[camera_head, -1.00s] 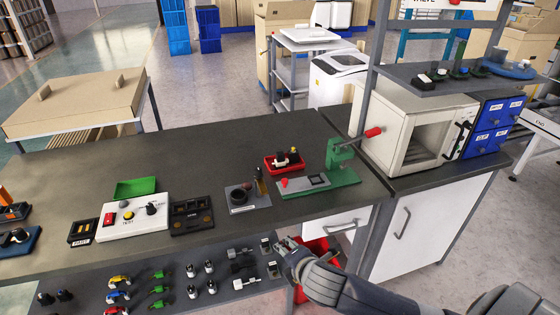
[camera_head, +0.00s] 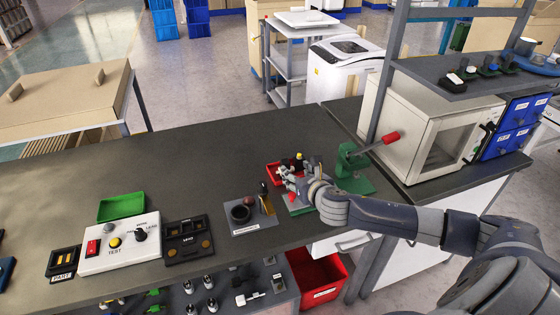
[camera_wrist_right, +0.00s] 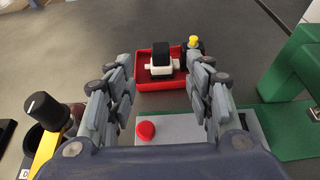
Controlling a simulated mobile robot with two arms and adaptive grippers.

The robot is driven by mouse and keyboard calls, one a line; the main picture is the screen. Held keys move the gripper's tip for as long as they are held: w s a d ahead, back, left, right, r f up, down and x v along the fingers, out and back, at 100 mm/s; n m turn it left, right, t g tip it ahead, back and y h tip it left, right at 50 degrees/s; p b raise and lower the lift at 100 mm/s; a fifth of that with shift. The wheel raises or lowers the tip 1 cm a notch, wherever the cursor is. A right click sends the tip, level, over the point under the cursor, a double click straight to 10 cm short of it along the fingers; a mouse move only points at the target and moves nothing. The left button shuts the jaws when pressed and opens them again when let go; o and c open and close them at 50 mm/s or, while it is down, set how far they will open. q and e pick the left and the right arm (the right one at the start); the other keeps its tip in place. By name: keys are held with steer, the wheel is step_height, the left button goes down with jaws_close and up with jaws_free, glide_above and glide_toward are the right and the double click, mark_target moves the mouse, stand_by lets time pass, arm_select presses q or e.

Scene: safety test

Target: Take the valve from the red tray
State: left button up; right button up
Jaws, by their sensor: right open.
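The red tray (camera_head: 272,175) lies on the dark workbench, left of the green press. It also shows in the right wrist view (camera_wrist_right: 150,86). A white valve with a black top (camera_wrist_right: 161,62) sits in the tray. A dark part with a yellow knob (camera_wrist_right: 194,44) is at the tray's right side. My right gripper (camera_head: 290,178) is at the near side of the tray and partly hides it in the head view. In the right wrist view its fingers (camera_wrist_right: 160,90) are open and apart, with the valve ahead between them. My left gripper is not in view.
The green press (camera_head: 354,170) with its red-tipped lever stands close right of my right gripper. A grey holder with a black ring (camera_head: 240,212) is to the left. A green tray (camera_head: 121,207) and white test box (camera_head: 120,243) lie further left.

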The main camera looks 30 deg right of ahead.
mark_target(285, 162)
steer(key=shift+x, duration=2.1)
steer(key=shift+w+d, duration=0.1)
steer(key=shift+w, duration=0.2)
steer(key=p+x, duration=0.1)
steer(key=x, duration=0.1)
steer(key=shift+w+d, duration=0.1)
steer(key=shift+w, duration=0.3)
steer(key=shift+x, duration=1)
steer(key=shift+w+f, duration=0.25)
steer(key=shift+w, duration=0.05)
steer(key=shift+c, duration=0.5)
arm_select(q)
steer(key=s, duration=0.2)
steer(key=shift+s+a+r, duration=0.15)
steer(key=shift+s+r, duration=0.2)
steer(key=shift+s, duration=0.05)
arm_select(e)
jaws_close()
